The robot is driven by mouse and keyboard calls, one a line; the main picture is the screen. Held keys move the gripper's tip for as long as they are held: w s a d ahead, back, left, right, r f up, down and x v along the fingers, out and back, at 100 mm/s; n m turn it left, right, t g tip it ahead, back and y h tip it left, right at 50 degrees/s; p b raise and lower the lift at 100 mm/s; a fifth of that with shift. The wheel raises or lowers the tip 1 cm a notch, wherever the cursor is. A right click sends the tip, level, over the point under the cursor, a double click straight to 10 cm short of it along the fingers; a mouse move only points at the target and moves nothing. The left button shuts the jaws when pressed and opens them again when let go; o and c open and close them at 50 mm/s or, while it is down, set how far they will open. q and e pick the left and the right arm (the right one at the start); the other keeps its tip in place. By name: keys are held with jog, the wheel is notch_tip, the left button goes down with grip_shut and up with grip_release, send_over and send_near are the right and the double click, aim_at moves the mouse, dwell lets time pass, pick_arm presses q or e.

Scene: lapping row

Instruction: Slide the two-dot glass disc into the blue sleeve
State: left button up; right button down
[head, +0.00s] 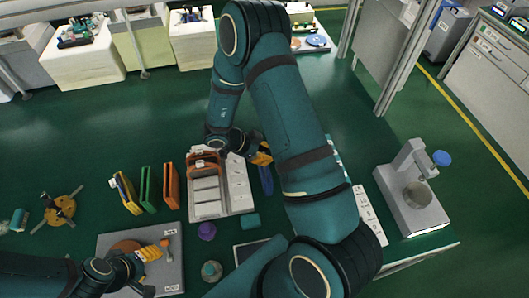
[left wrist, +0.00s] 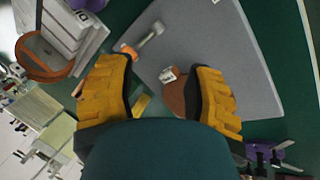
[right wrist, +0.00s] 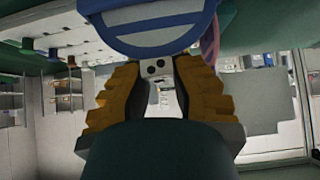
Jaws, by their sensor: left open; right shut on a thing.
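My right gripper (head: 262,155) is shut on a small white tag with two black dots (right wrist: 155,69), which shows between its fingertips in the right wrist view. The glass of the two-dot disc is not clear to see. The blue sleeve (head: 265,181) stands just below this gripper in the head view, right of the light tray. In the right wrist view a rounded blue rim (right wrist: 155,38), apparently the sleeve, is close beyond the fingertips. I cannot tell whether the disc is inside it. My left gripper (head: 150,252) is open and empty above a grey board (head: 178,272).
A brown disc (left wrist: 175,95) and an orange-and-white tool (left wrist: 150,38) lie on the board. Yellow (head: 126,193), green (head: 147,189) and orange (head: 170,186) sleeves stand left of the light tray (head: 238,185). A purple item (head: 206,231) and a scale-like device (head: 413,200) stand nearby.

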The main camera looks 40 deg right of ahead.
jog(key=shift+f+b, duration=0.3)
jog(key=shift+f, duration=0.4)
jog(key=c, duration=0.9)
grip_release()
jog(key=v, duration=1.2)
